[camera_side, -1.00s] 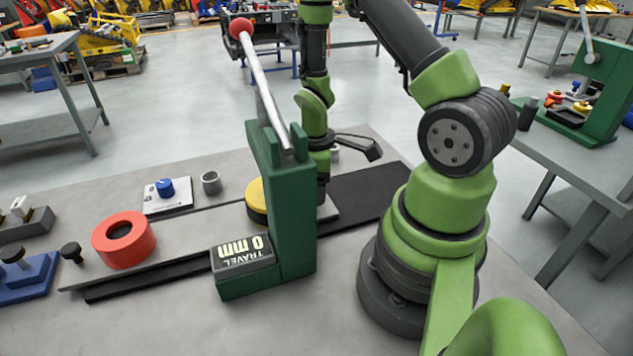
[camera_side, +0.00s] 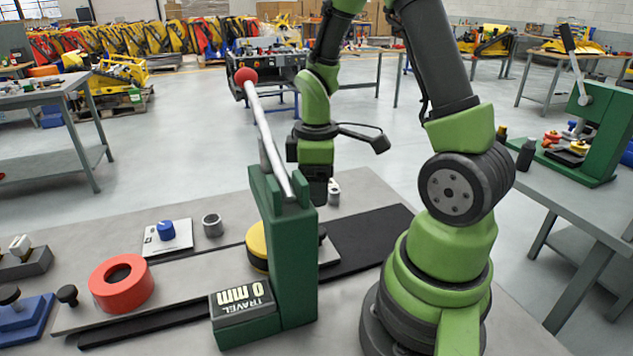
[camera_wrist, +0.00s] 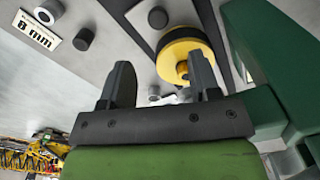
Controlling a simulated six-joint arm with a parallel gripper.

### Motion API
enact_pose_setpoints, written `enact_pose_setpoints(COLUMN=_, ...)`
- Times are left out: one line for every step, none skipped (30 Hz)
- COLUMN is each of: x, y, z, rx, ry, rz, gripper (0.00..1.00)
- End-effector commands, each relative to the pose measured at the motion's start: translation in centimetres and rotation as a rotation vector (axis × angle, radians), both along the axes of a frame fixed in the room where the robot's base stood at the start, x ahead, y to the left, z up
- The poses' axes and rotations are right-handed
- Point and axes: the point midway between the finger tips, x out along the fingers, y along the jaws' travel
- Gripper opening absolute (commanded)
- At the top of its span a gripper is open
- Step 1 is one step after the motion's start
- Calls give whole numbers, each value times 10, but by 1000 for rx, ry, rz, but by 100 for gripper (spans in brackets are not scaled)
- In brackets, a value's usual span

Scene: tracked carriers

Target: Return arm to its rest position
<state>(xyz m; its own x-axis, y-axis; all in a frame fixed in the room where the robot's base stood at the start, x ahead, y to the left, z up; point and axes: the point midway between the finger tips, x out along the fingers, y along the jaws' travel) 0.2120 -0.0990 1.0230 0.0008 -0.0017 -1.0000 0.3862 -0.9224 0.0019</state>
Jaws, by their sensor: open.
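My gripper (camera_side: 318,190) hangs upright behind the green lever press (camera_side: 282,255) in the side view, above the bench. Its fingers are partly hidden there by the press. In the wrist view my gripper (camera_wrist: 162,78) shows two dark fingers set apart with nothing between them. A yellow disc (camera_wrist: 172,50) with a dark rim lies beyond the fingers, and the green press (camera_wrist: 265,40) stands close on the right. In the side view the yellow disc (camera_side: 256,243) is at the press, partly hidden by its frame.
The press's lever ends in a red ball (camera_side: 246,75). A display (camera_side: 241,300) reads "TRAVEL 0 mm". A red ring (camera_side: 121,284), a blue knob (camera_side: 166,230) on a white plate and a grey cylinder (camera_side: 213,225) lie on the left. Space above the bench is clear there.

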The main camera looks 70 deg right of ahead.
Motion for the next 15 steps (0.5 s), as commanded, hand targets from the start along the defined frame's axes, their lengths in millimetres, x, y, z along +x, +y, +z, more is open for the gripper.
enact_pose_setpoints(x=0, y=0, z=2, rx=0, ry=0, rz=0, gripper=57)
enact_pose_setpoints(x=0, y=0, z=2, rx=0, ry=0, rz=0, gripper=57)
enact_pose_setpoints(x=0, y=0, z=3, rx=0, ry=0, rz=0, gripper=57)
enact_pose_setpoints(x=0, y=0, z=3, rx=0, ry=0, rz=0, gripper=57)
enact_pose_setpoints(x=0, y=0, z=3, rx=0, ry=0, rz=0, gripper=57)
enact_pose_setpoints(x=0, y=0, z=3, rx=0, ry=0, rz=0, gripper=57)
enact_pose_setpoints(x=0, y=0, z=3, rx=1, ry=0, rz=0, gripper=57)
enact_pose_setpoints(x=0, y=0, z=3, rx=0, ry=0, rz=0, gripper=57)
enact_pose_setpoints(x=0, y=0, z=3, rx=0, ry=0, rz=0, gripper=57)
enact_pose_setpoints(x=0, y=0, z=3, rx=0, ry=0, rz=-1, gripper=57)
enact_pose_setpoints(x=0, y=0, z=3, rx=-1, ry=-1, rz=-3, gripper=57)
enact_pose_setpoints(x=0, y=1, z=5, rx=-3, ry=-6, rz=-11, gripper=57)
enact_pose_setpoints(x=0, y=1, z=7, rx=-7, ry=-11, rz=-23, gripper=57)
enact_pose_setpoints(x=0, y=2, z=10, rx=-12, ry=-18, rz=-38, gripper=57)
enact_pose_setpoints(x=0, y=3, z=16, rx=-20, ry=-32, rz=-69, gripper=57)
